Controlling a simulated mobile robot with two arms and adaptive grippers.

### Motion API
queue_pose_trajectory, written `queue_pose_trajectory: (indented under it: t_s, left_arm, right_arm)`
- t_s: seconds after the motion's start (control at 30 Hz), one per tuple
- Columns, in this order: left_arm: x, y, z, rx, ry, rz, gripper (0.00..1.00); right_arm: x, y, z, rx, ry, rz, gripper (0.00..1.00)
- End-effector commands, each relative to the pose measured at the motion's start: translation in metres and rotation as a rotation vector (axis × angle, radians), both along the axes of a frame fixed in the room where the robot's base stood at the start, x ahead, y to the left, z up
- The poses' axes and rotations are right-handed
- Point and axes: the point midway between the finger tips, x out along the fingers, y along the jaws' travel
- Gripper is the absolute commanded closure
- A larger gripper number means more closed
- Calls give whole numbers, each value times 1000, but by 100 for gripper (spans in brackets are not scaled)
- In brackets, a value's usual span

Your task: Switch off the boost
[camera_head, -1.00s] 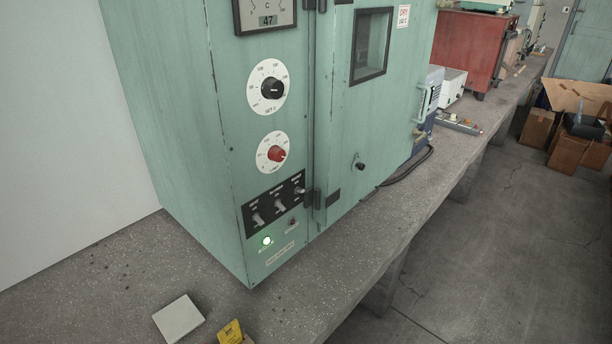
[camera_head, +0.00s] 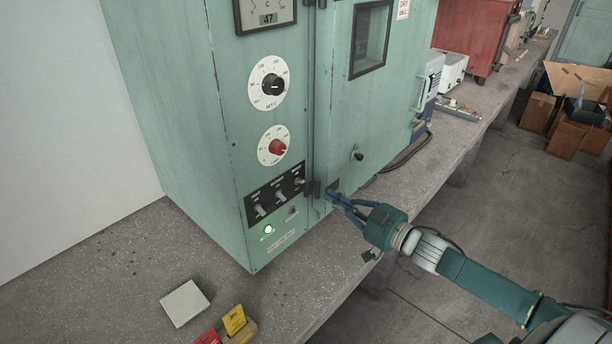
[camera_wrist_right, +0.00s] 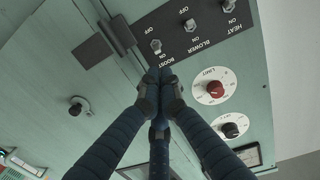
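The boost switch (camera_head: 299,181) is the rightmost of three toggles on the black switch plate (camera_head: 290,188) low on the green oven front. In the right wrist view, the boost switch (camera_wrist_right: 156,46) shows with its OFF, ON and BOOST labels, and the picture is turned over. I cannot tell surely which way its lever is tipped. My right gripper (camera_head: 332,196) is in front of the oven, right of and a little below the boost switch. In the wrist view, the right gripper's fingertips (camera_wrist_right: 160,74) are together and empty, just short of the switch. My left gripper is not in view.
The blower switch (camera_head: 280,196) and heat switch (camera_head: 260,210) sit beside boost. A black hinge (camera_head: 313,189) is close to my gripper.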

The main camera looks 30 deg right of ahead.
Motion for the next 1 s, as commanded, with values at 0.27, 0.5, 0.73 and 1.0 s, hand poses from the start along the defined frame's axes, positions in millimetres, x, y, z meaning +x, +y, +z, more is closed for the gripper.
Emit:
queue_pose_trajectory:
  t_s: [0.27, 0.5, 0.73, 1.0]
  left_arm:
    - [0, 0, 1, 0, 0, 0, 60]
    - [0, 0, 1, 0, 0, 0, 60]
    - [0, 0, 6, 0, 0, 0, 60]
    - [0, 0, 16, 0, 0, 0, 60]
  right_arm:
    - [1, -2, 16, 11, -30, 32, 100]
    - [3, -1, 16, 11, -30, 30, 100]
    - [22, 5, 18, 11, -32, 29, 100]
    - [62, 20, 18, 12, -32, 28, 100]
